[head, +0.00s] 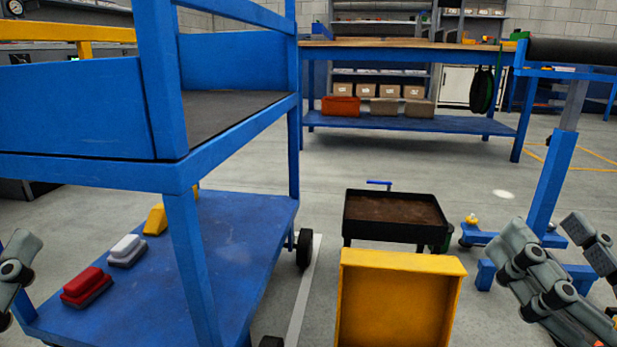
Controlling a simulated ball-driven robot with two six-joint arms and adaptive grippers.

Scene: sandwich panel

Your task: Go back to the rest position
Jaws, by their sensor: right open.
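My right gripper (548,236) is at the lower right of the head view. Its fingers are spread apart and I see nothing between them. It is to the right of the yellow bin and in front of a blue stand. My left gripper (16,268) shows only in part at the left edge, beside the lower shelf of the blue cart (235,245). The rest of it is cut off, so its opening cannot be told.
A red-topped block (86,284), a white-topped block (127,249) and a yellow block (156,219) lie on the cart's lower shelf. A yellow bin (400,300) stands front centre, before a black cart (392,232). A blue stand (548,185) is at right. A workbench (410,54) is behind.

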